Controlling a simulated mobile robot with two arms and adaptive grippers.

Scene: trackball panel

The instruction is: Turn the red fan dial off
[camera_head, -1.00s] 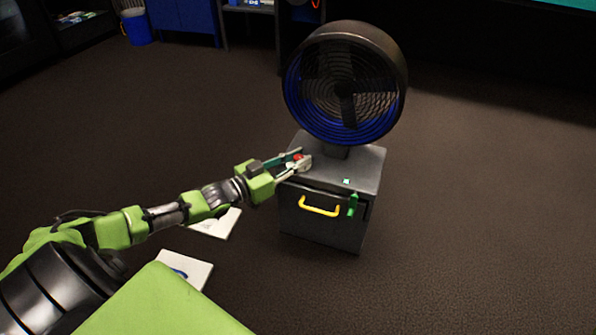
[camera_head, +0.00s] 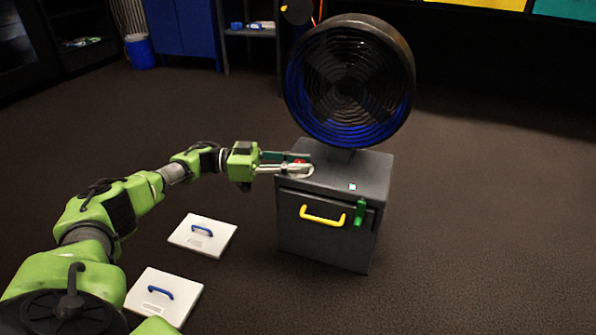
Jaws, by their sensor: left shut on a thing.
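The red fan dial (camera_head: 299,162) sits at the left of the grey box's top, and only a little red shows between my fingers. My left gripper (camera_head: 300,164) reaches in from the left and is shut on the dial, with a finger on either side. The round black fan (camera_head: 348,82) with blue inside its rim stands on the grey box (camera_head: 320,240). The dial's pointing direction is too small to tell. My right gripper is not in view.
The box's front has a yellow handle (camera_head: 322,219) and a green latch (camera_head: 360,213). A small lit square (camera_head: 352,187) is on its top. Two white panels with blue handles (camera_head: 202,243) (camera_head: 166,295) lie on the floor at left. Floor to the right is clear.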

